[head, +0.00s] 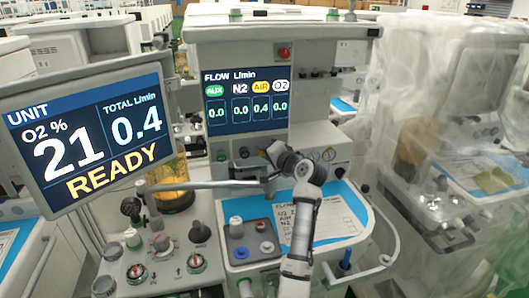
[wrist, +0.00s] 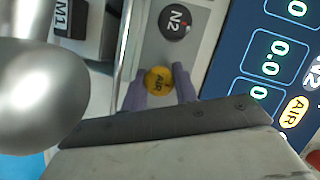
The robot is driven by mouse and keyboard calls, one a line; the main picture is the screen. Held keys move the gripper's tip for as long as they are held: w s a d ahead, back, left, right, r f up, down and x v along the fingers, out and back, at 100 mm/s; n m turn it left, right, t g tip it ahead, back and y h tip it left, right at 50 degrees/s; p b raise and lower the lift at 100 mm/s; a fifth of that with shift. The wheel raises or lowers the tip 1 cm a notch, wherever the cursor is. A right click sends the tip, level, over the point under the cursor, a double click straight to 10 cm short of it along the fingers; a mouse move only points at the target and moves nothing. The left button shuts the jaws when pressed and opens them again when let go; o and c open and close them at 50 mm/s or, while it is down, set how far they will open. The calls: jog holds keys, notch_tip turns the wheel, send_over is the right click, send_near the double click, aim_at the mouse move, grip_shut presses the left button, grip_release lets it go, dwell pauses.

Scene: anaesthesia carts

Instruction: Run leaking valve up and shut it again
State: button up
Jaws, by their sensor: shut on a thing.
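The yellow AIR knob (wrist: 159,79) is on the machine's front panel, under the flow display. In the wrist view my gripper (wrist: 160,92) has its two purple fingers on either side of this knob, shut on it. In the head view my arm hides the fingertips and the knob. The flow display (head: 245,101) reads AIR 0.4, and 0.0 for AUX, N2 and O2. The tilted monitor (head: 85,133) reads O2 21 %, TOTAL 0.4 L/min and READY.
The black N2 knob (wrist: 174,22) is close beside the AIR knob. A horizontal metal bar (head: 205,186) crosses in front of the panel. A blue work surface (head: 335,212) with a printed sheet lies below. A plastic-covered cart (head: 455,120) stands at right.

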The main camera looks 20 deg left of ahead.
jog(key=o, duration=1)
